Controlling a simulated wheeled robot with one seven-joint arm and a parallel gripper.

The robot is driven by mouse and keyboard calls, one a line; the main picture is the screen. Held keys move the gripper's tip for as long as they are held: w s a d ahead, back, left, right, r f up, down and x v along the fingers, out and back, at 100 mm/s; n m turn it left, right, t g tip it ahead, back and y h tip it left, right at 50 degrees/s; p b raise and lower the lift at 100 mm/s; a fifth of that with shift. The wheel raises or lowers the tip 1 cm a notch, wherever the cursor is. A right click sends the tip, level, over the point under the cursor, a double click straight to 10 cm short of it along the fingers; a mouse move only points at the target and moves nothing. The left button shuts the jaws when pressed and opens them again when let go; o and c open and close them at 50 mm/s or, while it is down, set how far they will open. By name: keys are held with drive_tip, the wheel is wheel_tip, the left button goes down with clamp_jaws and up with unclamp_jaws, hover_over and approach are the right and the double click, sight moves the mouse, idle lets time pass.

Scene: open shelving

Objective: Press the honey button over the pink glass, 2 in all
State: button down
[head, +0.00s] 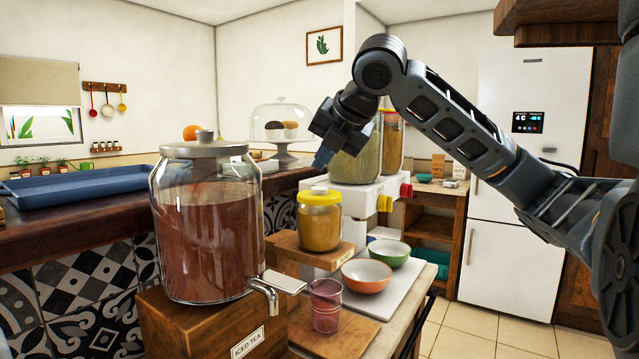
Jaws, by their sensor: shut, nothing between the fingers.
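The honey dispenser (319,226) is a jar of amber honey with a yellow lid, standing on a wooden stand. A pale button (319,190) sits on top of its lid. The pink glass (325,310) stands upright on a wooden board, in front of and lower than the honey stand; the inside of the glass is hard to make out. My gripper (322,158) is shut and empty, pointing down above the honey button, with a visible gap between them.
A large iced tea dispenser (210,235) with a metal tap stands left of the glass. Orange (366,276) and green (389,254) bowls are to the right. Tall dispensers (356,155) with red and yellow knobs stand close behind my gripper. A blue tray (80,186) lies on the left counter.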

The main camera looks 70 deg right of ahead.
sight(323, 189)
drive_tip(key=shift+r+p, duration=1.05)
drive_tip(key=shift+r, duration=0.65)
idle(1.2)
